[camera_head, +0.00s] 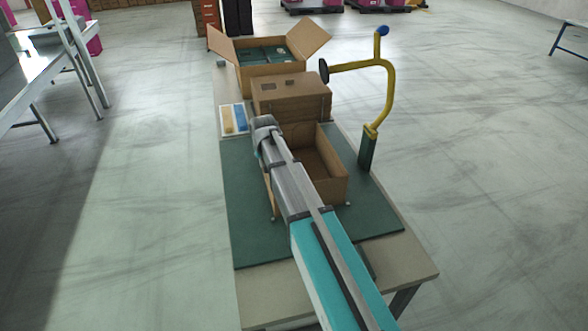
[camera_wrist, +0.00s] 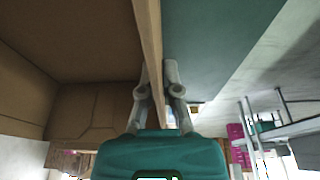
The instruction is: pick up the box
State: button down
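The open cardboard box (camera_head: 333,188) stands on the green mat (camera_head: 250,225), its inside bare where I can see it. A closed brown box (camera_head: 290,92) stands right behind it. My arm reaches over the open box's left side and hides much of it; my fingers are hidden in the head view. In the wrist view, my gripper (camera_wrist: 157,78) has one finger inside and one outside the wall of the open box (camera_wrist: 80,40). Both fingers are up against the thin wall, shut on it. The box appears to rest on the mat.
A larger box (camera_head: 270,72) with open flaps and green contents stands at the far end of the table. A yellow bent stand (camera_head: 388,90) rises at the right edge. A tray with yellow and blue pieces (camera_head: 234,119) lies left. The mat's left part is clear.

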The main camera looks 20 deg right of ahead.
jog(key=shift+r, duration=0.15)
jog(key=s+d+r+p, duration=0.6)
jog(key=s+r+p, duration=0.6)
jog(key=p, duration=0.1)
jog(key=shift+s+r, duration=0.3)
jog(key=shift+r, duration=0.05)
dwell(0.4)
dwell(0.7)
jog(key=shift+s, duration=0.1)
